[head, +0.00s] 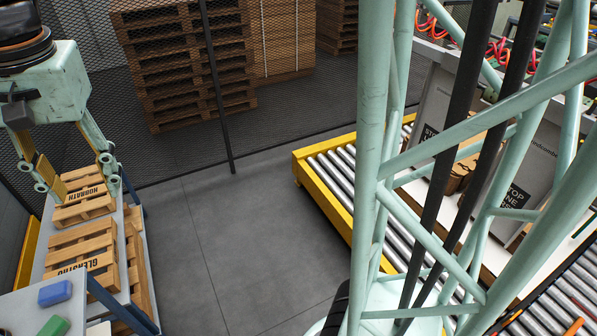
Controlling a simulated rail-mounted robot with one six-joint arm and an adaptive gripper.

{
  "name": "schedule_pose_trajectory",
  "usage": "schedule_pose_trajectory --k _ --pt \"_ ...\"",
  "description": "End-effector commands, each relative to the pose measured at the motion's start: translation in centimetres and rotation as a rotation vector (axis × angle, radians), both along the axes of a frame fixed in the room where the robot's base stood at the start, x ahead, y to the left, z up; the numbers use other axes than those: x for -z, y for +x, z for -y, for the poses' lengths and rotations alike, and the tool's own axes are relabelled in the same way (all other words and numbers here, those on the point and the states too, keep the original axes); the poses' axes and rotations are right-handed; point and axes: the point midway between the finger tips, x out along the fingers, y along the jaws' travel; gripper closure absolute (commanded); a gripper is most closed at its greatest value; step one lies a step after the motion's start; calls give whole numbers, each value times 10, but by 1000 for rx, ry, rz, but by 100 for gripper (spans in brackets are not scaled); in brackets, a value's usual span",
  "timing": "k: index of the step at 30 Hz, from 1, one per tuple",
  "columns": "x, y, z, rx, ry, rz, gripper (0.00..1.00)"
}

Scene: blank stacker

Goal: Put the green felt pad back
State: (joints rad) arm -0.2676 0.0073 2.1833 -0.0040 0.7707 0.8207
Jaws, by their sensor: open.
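A green block-like pad (54,327) lies at the bottom left on a pale surface, partly cut off by the frame's lower edge. I take it for the green felt pad. My gripper (77,176) is at the upper left, pointing down with its two fingers spread wide and nothing between them. It is above or near a small wooden pallet (82,207) marked with black letters, well behind the green pad. I cannot tell its exact height over the pallet.
A blue pad (55,292) lies just behind the green one. Another small pallet (82,252) sits on the same rack. A yellow-framed roller conveyor (326,199) is right of clear grey floor (235,235). Mesh fencing and stacked pallets (185,60) stand behind.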

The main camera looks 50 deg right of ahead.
Motion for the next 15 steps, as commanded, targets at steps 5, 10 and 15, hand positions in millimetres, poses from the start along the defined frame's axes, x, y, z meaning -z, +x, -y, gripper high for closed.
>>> schedule_pose_trajectory --k 5,10,15 --pt "-19 -26 22 -57 -10 27 56" --pt "-32 -52 41 -110 -23 47 56" --pt "-42 -77 59 -163 -38 66 56"
